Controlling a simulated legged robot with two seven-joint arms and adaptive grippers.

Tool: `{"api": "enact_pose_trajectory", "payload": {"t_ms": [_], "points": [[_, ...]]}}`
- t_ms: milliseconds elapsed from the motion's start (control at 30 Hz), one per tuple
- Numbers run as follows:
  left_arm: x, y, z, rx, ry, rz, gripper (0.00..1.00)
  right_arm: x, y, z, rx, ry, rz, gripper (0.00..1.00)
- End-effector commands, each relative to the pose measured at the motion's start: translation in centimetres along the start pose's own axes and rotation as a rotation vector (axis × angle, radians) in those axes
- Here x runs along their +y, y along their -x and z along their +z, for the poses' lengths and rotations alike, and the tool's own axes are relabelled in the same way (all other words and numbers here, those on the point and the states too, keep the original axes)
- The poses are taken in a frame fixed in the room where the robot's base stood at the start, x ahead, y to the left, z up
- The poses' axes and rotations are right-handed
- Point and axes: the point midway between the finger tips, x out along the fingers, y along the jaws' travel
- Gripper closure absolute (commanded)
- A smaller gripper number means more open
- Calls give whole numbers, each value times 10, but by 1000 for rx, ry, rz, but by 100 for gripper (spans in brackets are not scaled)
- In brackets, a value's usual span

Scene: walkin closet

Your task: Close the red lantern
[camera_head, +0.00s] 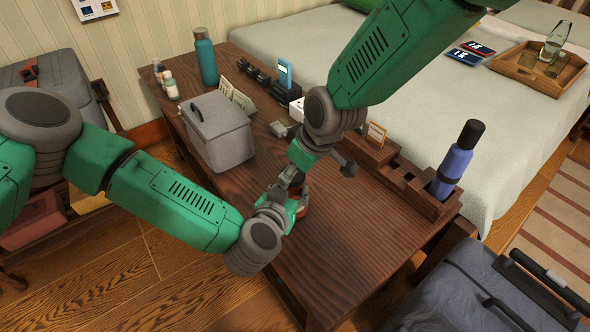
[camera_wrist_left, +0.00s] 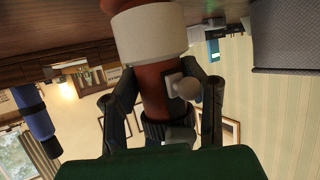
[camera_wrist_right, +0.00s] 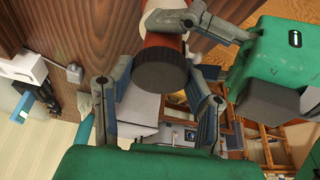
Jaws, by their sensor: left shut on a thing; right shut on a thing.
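The red lantern (camera_head: 304,208) stands on the dark wooden table, mostly hidden by my grippers in the head view. In the left wrist view its red body (camera_wrist_left: 153,88) has a white band and a small pale knob. In the right wrist view its dark round cap (camera_wrist_right: 160,70) faces the camera. My left gripper (camera_head: 290,208) is shut around the lantern's body from the side; its fingers also show in the right wrist view. My right gripper (camera_wrist_right: 158,75) comes from above, its fingers shut on either side of the cap.
A grey lidded box (camera_head: 215,135), a teal bottle (camera_head: 205,58) and small items stand at the table's back left. A wooden organizer (camera_head: 400,172) holding a purple bottle (camera_head: 455,162) lines the right edge. The table front (camera_head: 345,260) is clear. A grey suitcase (camera_head: 480,285) stands at lower right.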

Motion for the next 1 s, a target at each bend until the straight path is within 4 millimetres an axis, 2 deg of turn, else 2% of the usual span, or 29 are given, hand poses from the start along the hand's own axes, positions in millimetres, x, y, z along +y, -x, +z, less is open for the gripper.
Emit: {"api": "enact_pose_trajectory", "payload": {"t_ms": [100,333,367,400,767,1000], "points": [[0,0,0,-1,-1,0,100,-1,0,0,2,-53,21,70],[0,-1,0,-1,-1,0,100,-1,0,0,4,-55,19,70],[0,-1,0,-1,-1,0,100,-1,0,0,4,-55,19,48],[0,-1,0,-1,-1,0,100,-1,0,0,4,-55,19,34],[0,0,0,-1,0,1,100,0,2,-1,4,-54,21,34],[0,0,0,-1,0,1,100,0,27,-12,7,-54,22,34]]}}
